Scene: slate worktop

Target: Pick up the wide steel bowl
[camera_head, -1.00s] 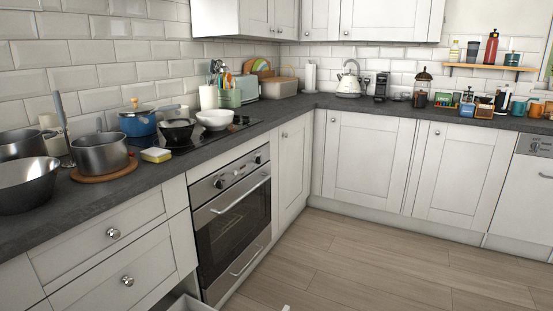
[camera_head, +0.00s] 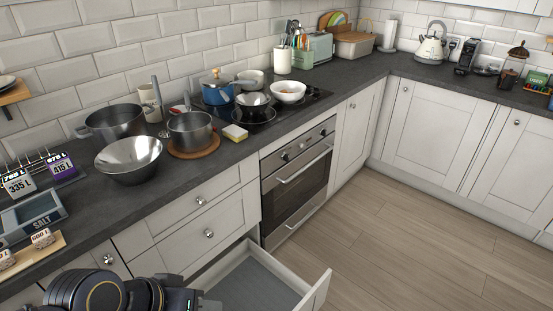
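The wide steel bowl (camera_head: 128,163) stands upright on the slate worktop, left of the middle, close to the front edge. It is shiny and looks empty. My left gripper (camera_head: 192,298) shows at the bottom edge as dark arm and hand parts, low in front of the drawers. It is well apart from the bowl, below it and slightly to the right in the picture. Its fingertips are not clear, so I cannot tell whether it is open. My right gripper is not in view.
A steel pot (camera_head: 103,128) stands behind the bowl. A saucepan (camera_head: 188,138) sits on a round wooden board to its right, near a yellow sponge (camera_head: 235,133). An open drawer (camera_head: 318,292) juts out below.

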